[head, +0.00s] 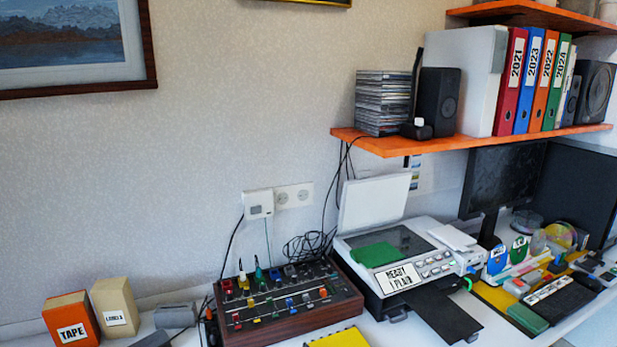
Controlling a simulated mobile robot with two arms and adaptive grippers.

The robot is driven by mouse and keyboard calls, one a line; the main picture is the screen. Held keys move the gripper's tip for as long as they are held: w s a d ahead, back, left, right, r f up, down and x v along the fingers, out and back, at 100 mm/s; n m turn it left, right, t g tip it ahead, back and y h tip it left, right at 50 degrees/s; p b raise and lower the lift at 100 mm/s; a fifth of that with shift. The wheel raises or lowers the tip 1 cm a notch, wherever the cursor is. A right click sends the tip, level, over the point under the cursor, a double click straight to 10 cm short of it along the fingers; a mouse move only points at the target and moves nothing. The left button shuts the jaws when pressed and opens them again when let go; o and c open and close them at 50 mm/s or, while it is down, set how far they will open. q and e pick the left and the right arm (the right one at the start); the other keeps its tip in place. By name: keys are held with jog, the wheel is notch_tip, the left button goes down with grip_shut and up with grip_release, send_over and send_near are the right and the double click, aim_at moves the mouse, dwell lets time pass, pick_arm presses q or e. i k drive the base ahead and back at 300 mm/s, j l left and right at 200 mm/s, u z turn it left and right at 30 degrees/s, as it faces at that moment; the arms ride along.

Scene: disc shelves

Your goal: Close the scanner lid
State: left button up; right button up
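The scanner lid (373,203) is white and stands open, raised nearly upright at the back of the printer-scanner (421,266). The dark scanner glass (398,238) is exposed. A green sheet or card (376,255) lies at the front left of the glass, partly over its front edge. A label reading "READY 1 PLAIN" (397,277) is on the scanner's front, left of a button panel (435,264). A dark tray (437,312) sticks out at the front. Neither of my grippers shows in the head view.
An orange shelf (475,139) with a disc stack (383,102), a speaker (438,101) and binders hangs above the lid. A control box with knobs (286,303) stands left of the scanner. A monitor (502,180) and small items crowd the right.

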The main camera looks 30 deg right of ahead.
aim_at(368, 202)
jog(key=z, duration=1.25)
